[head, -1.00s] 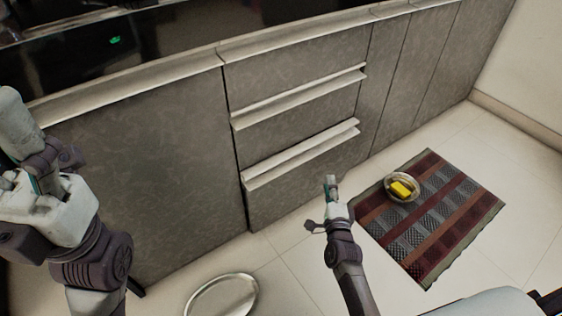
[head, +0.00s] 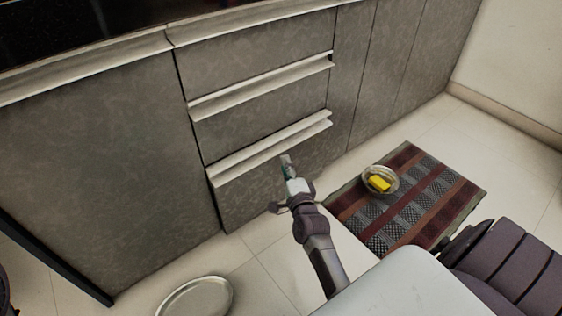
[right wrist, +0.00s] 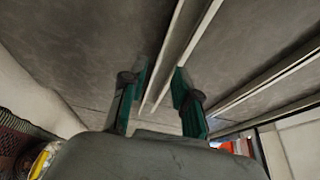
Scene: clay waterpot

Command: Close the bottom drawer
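The bottom drawer (head: 250,193) is a grey mottled front low in the cabinet. A pale handle rail (head: 268,148) runs along its top edge. The front looks nearly flush with the cabinet; a small gap cannot be told. My right gripper (head: 287,166) is just in front of the drawer, below the right half of the rail. In the right wrist view, its two teal fingers (right wrist: 160,80) are apart, with the pale rail (right wrist: 182,45) running past between them in the picture. Contact cannot be told. My left gripper is out of view.
Another drawer (head: 262,116) with its own rail (head: 262,86) is above. A striped rug (head: 412,214) lies on the floor at right, with a bowl (head: 366,186) holding a yellow block (head: 380,184). A round metal plate (head: 196,298) lies on the floor at the front.

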